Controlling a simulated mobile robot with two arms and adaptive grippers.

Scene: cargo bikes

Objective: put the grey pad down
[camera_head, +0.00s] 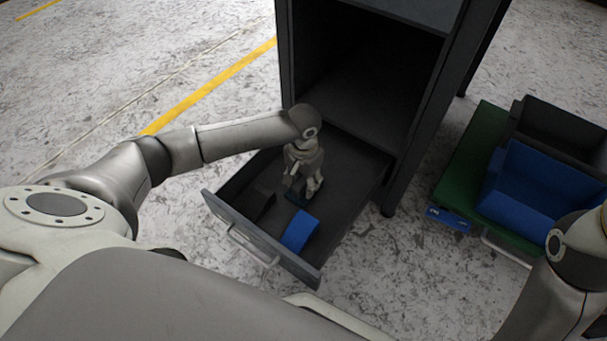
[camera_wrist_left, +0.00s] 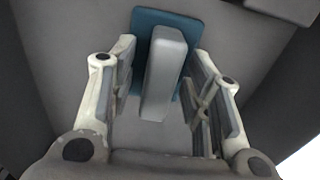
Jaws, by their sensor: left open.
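The grey pad (camera_wrist_left: 164,75) shows in the left wrist view as a long grey block with a flat teal plate (camera_wrist_left: 151,25) beneath it. It rests on the grey drawer floor. My left gripper (camera_wrist_left: 163,58) is open, with one finger on each side of the pad; a gap shows on the left side. In the head view my left gripper (camera_head: 303,188) points down into the open drawer (camera_head: 345,200), and a dark teal piece (camera_head: 320,203) shows at its fingertips. The rest of the pad is hidden there. My right gripper is out of view.
A blue block (camera_head: 299,231) and a black block (camera_head: 257,205) lie in the drawer's front part. The dark cabinet (camera_head: 365,85) stands behind it. At right, a green cart (camera_head: 465,165) carries a blue bin (camera_head: 530,185) and a black bin (camera_head: 560,130).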

